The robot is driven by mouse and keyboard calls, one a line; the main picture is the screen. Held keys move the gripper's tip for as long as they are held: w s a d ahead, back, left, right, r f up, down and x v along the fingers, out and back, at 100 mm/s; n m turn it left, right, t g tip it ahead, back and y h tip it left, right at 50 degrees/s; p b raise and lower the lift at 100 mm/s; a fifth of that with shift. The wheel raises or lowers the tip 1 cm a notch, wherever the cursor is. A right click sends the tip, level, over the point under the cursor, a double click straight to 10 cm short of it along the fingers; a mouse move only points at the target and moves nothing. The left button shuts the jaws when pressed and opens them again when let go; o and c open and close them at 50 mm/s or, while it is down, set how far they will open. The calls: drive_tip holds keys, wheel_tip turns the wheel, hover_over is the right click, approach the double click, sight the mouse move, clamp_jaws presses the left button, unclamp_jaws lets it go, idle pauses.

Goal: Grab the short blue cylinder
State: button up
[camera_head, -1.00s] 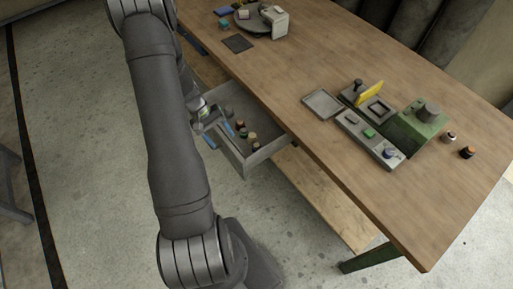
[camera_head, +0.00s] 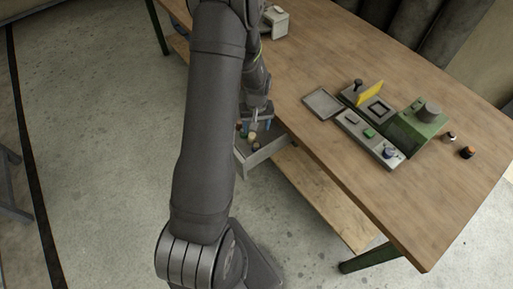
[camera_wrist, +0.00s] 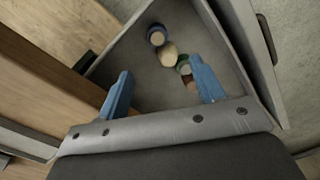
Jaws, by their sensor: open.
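A short cylinder with a dark blue side and a pale tan top (camera_wrist: 157,36) stands in the open grey drawer (camera_wrist: 228,48) in the wrist view, beyond my fingertips. It is the only blue cylinder I can make out there. My gripper (camera_wrist: 161,68) is open and empty, its two blue fingers spread above the drawer. In the head view my gripper (camera_head: 257,122) hangs over the drawer (camera_head: 262,155). My arm and fingers hide part of the drawer there, and I cannot pick out the blue cylinder.
A cream cylinder (camera_wrist: 169,55), a green one (camera_wrist: 183,64) and a brownish one (camera_wrist: 191,84) stand close by in the drawer. The wooden tabletop (camera_head: 300,70) lies beside it. A green machine (camera_head: 418,125) and a grey tray (camera_head: 323,103) stand on the table.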

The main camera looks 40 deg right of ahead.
hover_over(257, 144)
drive_tip(key=f, duration=0.7)
drive_tip(key=shift+a, duration=0.3)
drive_tip(key=shift+d+f, duration=0.2)
drive_tip(key=shift+f, duration=2.5)
drive_tip(key=shift+c, duration=0.2)
drive_tip(key=c, duration=1.1)
